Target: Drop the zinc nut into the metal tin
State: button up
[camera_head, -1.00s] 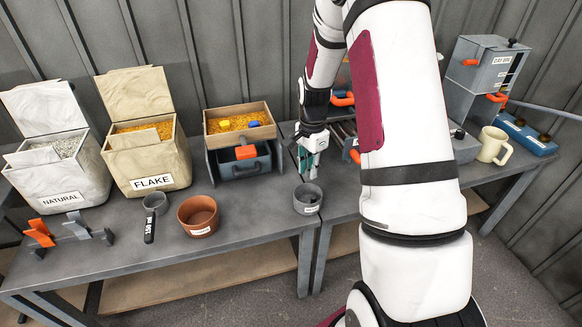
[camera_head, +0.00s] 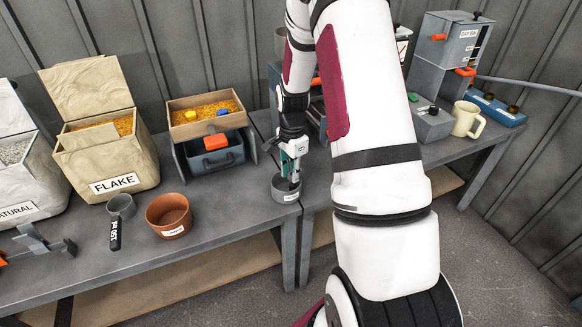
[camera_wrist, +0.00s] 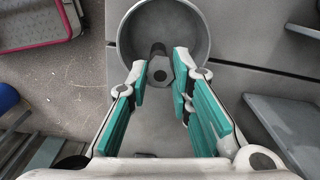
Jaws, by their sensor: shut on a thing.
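The metal tin (camera_head: 285,195), a small round grey tin with a white label, stands near the front edge of the bench in the head view. In the wrist view the tin (camera_wrist: 203,35) is seen from above, with its open mouth just beyond my fingertips. My gripper (camera_head: 290,176) points down at the tin's mouth, its tips at about rim height. In the wrist view my gripper (camera_wrist: 161,74) is shut on the zinc nut (camera_wrist: 160,74), a grey hexagonal piece with a dark hole. The nut overlaps the near part of the tin's opening. The nut is too small to make out in the head view.
A terracotta pot (camera_head: 169,217) and a grey measuring scoop (camera_head: 121,206) stand left of the tin. Behind are a FLAKE sack (camera_head: 108,160) and a wooden tray (camera_head: 178,132). A cream mug (camera_head: 467,120) stands far right. The bench between pot and tin is clear.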

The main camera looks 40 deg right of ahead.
jog(key=o, duration=1)
notch_tip(320, 180, up, 12)
jog(key=shift+f, duration=0.1)
jog(key=shift+a, duration=0.1)
dwell(0.4)
